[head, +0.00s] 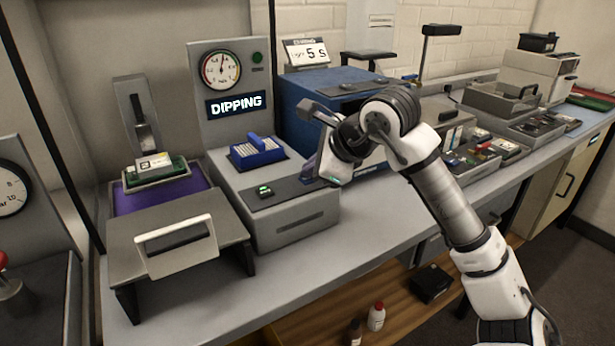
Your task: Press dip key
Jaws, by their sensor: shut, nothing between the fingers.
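A small green-lit key (264,190) sits on the dark strip along the front of the grey dipping machine (295,215). I take it for the dip key; its lettering is too small to read. The machine's display (236,104) reads "DIPPING". My gripper (312,168) is shut and empty, above the right end of the strip, to the right of the key and apart from it. Its fingertips are small and partly hidden by my wrist.
A blue rack (257,152) stands on the machine behind the key. Left is a purple-lined bath (165,196) with a green-based carrier (155,171) and a grey handled cover (178,240). A blue box (305,92) stands behind my wrist. The bench front (345,245) is clear.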

